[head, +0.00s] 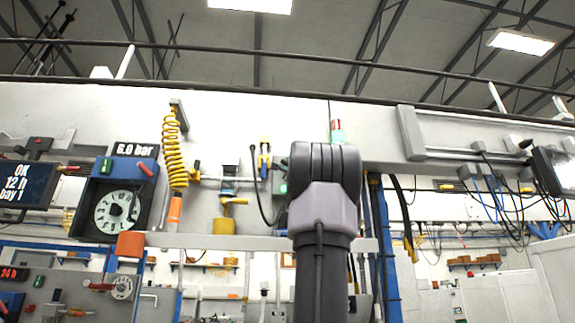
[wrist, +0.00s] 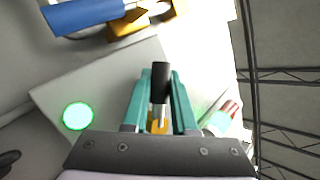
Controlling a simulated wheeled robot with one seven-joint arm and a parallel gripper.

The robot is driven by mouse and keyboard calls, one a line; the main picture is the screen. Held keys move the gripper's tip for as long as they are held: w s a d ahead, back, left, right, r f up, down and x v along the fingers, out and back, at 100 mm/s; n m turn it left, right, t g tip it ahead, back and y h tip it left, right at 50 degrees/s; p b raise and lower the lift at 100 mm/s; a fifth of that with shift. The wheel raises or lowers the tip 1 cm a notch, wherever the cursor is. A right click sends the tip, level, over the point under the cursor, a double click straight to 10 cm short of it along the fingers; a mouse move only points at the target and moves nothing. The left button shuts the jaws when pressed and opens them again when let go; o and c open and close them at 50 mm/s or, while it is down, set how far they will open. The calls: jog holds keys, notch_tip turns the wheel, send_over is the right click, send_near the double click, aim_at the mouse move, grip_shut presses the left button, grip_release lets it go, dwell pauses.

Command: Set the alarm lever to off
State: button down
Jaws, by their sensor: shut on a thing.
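In the wrist view a lever with a black grip (wrist: 160,78) and a yellow base (wrist: 157,127) stands out from a pale box (wrist: 100,90). I take it to be the alarm lever; no label is readable. My gripper (wrist: 159,92) has its two teal fingers on either side of the black grip, shut on it. A round green lamp (wrist: 77,116) glows on the box to the left. In the head view my own arm hides the gripper and the lever.
A red, white and teal beacon (wrist: 222,117) is close to the right finger; it also shows in the head view (head: 336,130). A blue cylinder with yellow parts (wrist: 92,14) lies beyond the fingers. A yellow coiled hose (head: 174,150) and a gauge (head: 116,212) are left of my arm.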

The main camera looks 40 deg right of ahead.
jog(key=n+y, duration=0.2)
jog(key=n, duration=0.1)
jog(key=f+n+y, duration=0.1)
jog(key=n+y, duration=0.4)
jog(key=shift+w+a+f+n, duration=0.2)
jog(key=shift+f+n, duration=0.1)
jog(key=shift+f, duration=0.1)
notch_tip(320, 180, down, 2)
jog(key=n+g+y, duration=0.1)
jog(key=n+y, duration=0.1)
jog(key=n, duration=0.1)
jog(key=n+g+y, duration=0.2)
jog(key=n+y, duration=0.1)
jog(key=n, duration=0.1)
jog(key=shift+s+d+f+n+g+y, duration=0.1)
jog(key=shift+f+n+g+y, duration=0.1)
jog(key=shift+n+g, duration=0.35)
jog(key=shift+s+d+f+n+g+y, duration=0.1)
jog(key=shift+f+n+g, duration=0.25)
jog(key=shift+n, duration=0.35)
jog(key=shift+d+f+n+g+y, duration=0.1)
jog(key=shift+n+g, duration=0.4)
jog(key=shift+n, duration=0.15)
jog(key=shift+f, duration=0.1)
jog(key=c, duration=1)
grip_release()
